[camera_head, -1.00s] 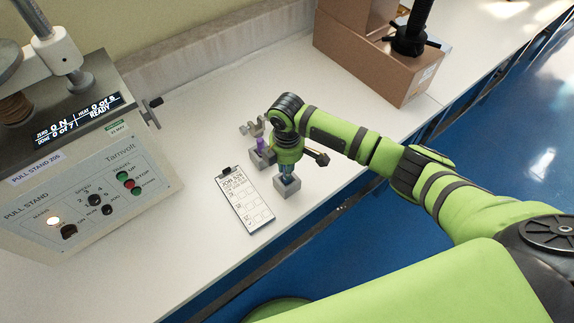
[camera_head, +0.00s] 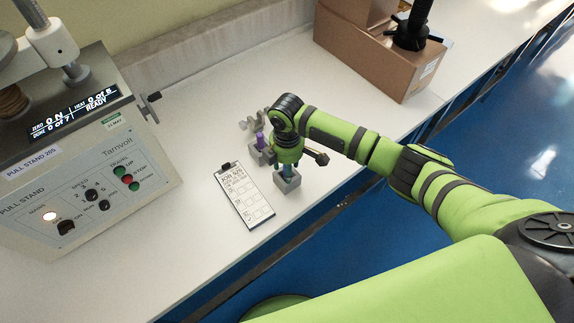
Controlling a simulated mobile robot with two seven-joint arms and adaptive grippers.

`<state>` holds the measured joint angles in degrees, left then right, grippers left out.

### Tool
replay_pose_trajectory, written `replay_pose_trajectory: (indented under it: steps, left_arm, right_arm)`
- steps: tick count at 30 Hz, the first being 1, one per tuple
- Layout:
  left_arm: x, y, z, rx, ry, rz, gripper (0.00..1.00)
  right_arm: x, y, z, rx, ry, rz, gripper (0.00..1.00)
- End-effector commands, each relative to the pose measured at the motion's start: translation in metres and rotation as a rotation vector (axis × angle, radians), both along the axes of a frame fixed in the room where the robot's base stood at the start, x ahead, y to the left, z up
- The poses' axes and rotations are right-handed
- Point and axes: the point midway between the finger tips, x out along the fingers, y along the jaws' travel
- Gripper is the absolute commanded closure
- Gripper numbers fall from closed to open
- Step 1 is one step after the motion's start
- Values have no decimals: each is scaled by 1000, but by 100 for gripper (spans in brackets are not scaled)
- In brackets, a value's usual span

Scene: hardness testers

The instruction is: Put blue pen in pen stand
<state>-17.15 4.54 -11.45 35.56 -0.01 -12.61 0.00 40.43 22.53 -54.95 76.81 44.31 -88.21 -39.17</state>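My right arm reaches in from the right, with its wrist bent down over the bench. My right gripper (camera_head: 288,171) is small and mostly hidden below the wrist, so I cannot tell if it is open or shut. A teal-blue upright piece shows there, just above a grey block (camera_head: 288,185); I cannot tell whether it is the blue pen. I cannot tell whether it touches the block. A purple upright piece (camera_head: 260,140) stands at another grey block (camera_head: 262,157), left of the wrist. No thing is clearly recognisable as the pen stand. My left gripper is not in view.
A clipboard with a job sheet (camera_head: 246,197) lies left of the grey block. A pull stand machine (camera_head: 85,180) fills the left side. Cardboard boxes (camera_head: 375,60) stand at the back right. A grey clamp-like part (camera_head: 254,123) lies behind. White bench between is clear.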

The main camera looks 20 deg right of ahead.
Motion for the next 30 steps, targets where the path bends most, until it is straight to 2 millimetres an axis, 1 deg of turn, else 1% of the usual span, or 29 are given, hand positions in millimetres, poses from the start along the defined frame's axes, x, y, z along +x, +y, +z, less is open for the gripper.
replay_pose_trajectory:
  steps: [5,8,11,18,21,25,30]
  left_arm:
    - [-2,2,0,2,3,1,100]
    - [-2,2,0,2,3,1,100]
    - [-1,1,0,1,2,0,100]
    - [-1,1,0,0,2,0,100]
    - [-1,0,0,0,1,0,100]
    - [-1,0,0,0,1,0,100]
    - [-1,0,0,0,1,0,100]
  right_arm:
    - [0,0,3,0,-1,0,52]
    - [1,0,12,1,-3,0,52]
    - [2,0,30,1,-5,1,52]
    - [1,0,82,1,-5,1,52]
    - [1,0,99,1,-4,1,52]
    - [0,0,114,0,-2,0,52]
    - [0,0,120,0,0,0,52]
